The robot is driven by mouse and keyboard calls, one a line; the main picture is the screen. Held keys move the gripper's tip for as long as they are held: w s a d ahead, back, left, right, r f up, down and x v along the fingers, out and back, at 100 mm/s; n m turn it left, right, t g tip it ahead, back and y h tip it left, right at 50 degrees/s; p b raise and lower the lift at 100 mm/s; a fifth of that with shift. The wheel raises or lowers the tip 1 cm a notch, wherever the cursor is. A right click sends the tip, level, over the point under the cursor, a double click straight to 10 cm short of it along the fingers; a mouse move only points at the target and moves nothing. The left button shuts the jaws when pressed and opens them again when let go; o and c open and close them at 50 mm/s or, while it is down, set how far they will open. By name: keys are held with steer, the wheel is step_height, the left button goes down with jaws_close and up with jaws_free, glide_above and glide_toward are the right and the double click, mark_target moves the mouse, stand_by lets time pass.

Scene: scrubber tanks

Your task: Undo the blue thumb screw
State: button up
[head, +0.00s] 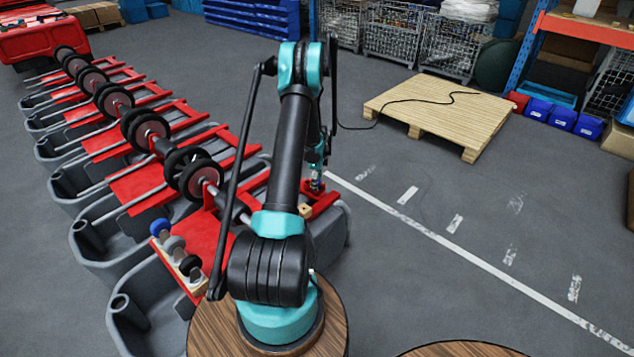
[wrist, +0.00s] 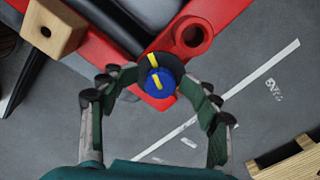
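The blue thumb screw (wrist: 166,88) is a round blue knob with a yellow mark, in the middle of the wrist view. It sits at the end of a red bracket (wrist: 197,32) with a round, ring-like end, beside a dark round part with another yellow mark. My gripper (wrist: 157,88) is open, with one finger on each side of the knob. Gaps show between the fingers and the knob, and I cannot tell the depth between them. In the head view my gripper (head: 316,182) is small, over the red frame (head: 322,204), and the screw there cannot be made out.
A wooden block with a hole (wrist: 55,25) is at the wrist view's upper left. A wooden rack (head: 180,268) with blue, grey and black knobs stands on the nearest red frame. Grey tanks with wheels line the left.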

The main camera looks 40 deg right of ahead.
steer(key=m, duration=0.5)
steer(key=shift+m, duration=0.3)
steer(key=m, duration=0.6)
steer(key=c, duration=0.5)
steer(key=shift+c, duration=0.3)
